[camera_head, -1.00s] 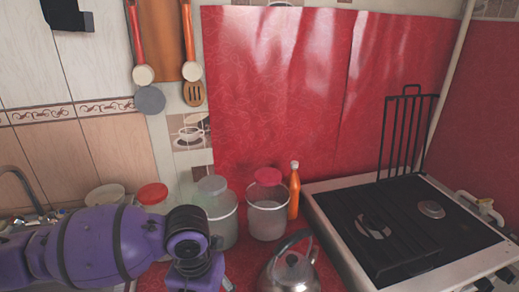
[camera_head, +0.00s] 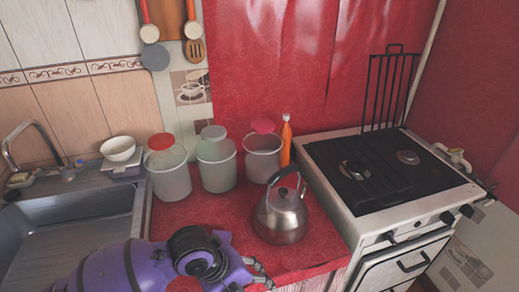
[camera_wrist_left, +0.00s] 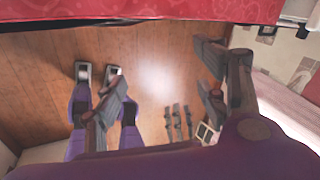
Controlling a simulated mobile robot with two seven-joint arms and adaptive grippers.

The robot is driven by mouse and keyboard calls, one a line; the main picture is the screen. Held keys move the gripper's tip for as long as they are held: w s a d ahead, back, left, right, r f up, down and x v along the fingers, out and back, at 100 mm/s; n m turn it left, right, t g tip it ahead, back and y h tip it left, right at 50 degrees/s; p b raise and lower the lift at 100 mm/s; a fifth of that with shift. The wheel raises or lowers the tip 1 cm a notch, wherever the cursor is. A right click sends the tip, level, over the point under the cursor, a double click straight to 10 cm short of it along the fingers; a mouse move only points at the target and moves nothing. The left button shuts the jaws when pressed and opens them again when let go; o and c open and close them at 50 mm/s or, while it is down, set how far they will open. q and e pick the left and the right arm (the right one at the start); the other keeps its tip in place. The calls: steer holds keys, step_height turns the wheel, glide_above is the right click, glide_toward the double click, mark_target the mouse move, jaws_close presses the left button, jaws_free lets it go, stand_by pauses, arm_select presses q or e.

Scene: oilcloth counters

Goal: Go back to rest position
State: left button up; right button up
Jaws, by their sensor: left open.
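My left arm is purple and comes in at the bottom of the head view, low in front of the red counter (camera_head: 200,215). My left gripper (camera_head: 262,274) shows only in part at the lower edge, below the steel kettle (camera_head: 281,215) and apart from it. In the left wrist view the two fingers of the left gripper (camera_wrist_left: 172,78) stand wide apart with nothing between them, over a wooden floor (camera_wrist_left: 155,45). My right gripper does not show clearly in either view.
Three lidded jars, left (camera_head: 168,172), middle (camera_head: 216,165) and right (camera_head: 262,157), stand behind the kettle beside an orange bottle (camera_head: 286,142). A stove (camera_head: 345,205) is at right, a sink (camera_head: 70,225) at left. The red counter edge (camera_wrist_left: 150,12) crosses the wrist view's top.

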arm_select(q)
steer(key=s+f+n+t+h+p, duration=0.1)
steer(key=s+f+n+t+h, duration=0.35)
steer(key=n, duration=1.05)
steer(key=s+a+f+n+t+y, duration=0.1)
steer(key=s+a+f+n+y, duration=0.3)
steer(key=s+a+n, duration=0.3)
steer(key=s+a+f+n+t+y+p, duration=0.1)
steer(key=s+a+f+n+y, duration=0.3)
steer(key=a, duration=0.6)
steer(key=s+f+n+t, duration=0.1)
steer(key=s+f+n, duration=0.1)
steer(key=s+n, duration=0.1)
steer(key=shift+s+f+y, duration=0.15)
steer(key=shift+s+y, duration=0.05)
steer(key=shift+y, duration=0.15)
steer(key=shift+o, duration=0.2)
